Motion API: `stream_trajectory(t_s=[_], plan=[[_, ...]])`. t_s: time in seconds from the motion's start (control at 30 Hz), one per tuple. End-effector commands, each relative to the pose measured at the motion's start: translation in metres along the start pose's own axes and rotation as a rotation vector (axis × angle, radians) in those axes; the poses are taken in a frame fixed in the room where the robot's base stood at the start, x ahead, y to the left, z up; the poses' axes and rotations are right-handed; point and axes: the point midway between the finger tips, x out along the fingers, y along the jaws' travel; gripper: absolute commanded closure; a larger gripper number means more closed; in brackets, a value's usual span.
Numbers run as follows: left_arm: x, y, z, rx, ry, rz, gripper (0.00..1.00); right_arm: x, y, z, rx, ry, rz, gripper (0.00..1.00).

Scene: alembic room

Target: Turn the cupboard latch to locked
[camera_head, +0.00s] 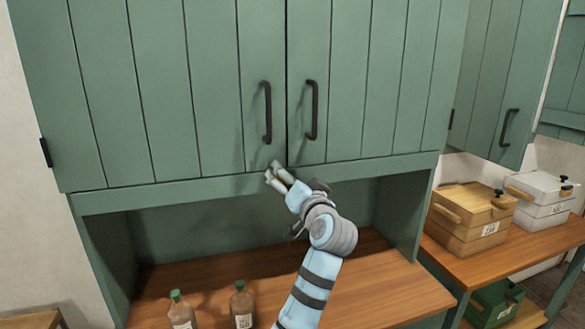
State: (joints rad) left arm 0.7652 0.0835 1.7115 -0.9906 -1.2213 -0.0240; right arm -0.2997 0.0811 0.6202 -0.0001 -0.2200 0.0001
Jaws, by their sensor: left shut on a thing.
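The green cupboard (200,85) fills the upper part of the view. Its two plank doors are closed and meet at a dark seam, with a black pull handle (266,112) on the left door and another (311,109) on the right door. My left gripper (274,172) is shut at the lower edge of the doors, just left of the seam. It is shut on the cupboard latch, which the fingers hide almost wholly, so I cannot tell which way the latch is turned. My right gripper is out of view.
Below the doors is an open recess over a wooden counter (375,290). Two bottles with green caps, one left (181,312) and one right (242,306), stand at the front. A wooden box (470,217) and a white box (541,197) sit on the side bench at right.

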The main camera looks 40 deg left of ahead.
Motion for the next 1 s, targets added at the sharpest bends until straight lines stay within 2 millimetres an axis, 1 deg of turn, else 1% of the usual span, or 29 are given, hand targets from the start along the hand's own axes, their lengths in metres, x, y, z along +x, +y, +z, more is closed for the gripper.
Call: stream_trajectory(t_s=[0.03, 0.1, 0.3, 0.5, 0.7, 1.0], plan=[[0.000, -0.002, -0.004, 0.045, -0.003, 0.003, 0.45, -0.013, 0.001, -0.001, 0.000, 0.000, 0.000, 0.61], [0.000, -0.001, -0.004, 0.111, -0.004, 0.003, 0.45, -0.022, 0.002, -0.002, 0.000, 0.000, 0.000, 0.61], [0.000, 0.001, -0.003, 0.302, -0.004, 0.003, 0.45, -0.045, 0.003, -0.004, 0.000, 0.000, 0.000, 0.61], [0.000, 0.003, -0.002, 0.490, -0.003, 0.003, 0.45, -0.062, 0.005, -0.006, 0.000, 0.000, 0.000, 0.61], [0.000, 0.006, 0.001, 0.671, -0.001, 0.002, 0.45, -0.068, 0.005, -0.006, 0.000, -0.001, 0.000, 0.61], [0.000, 0.008, 0.004, 0.878, 0.000, 0.001, 0.45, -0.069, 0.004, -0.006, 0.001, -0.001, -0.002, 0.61]])
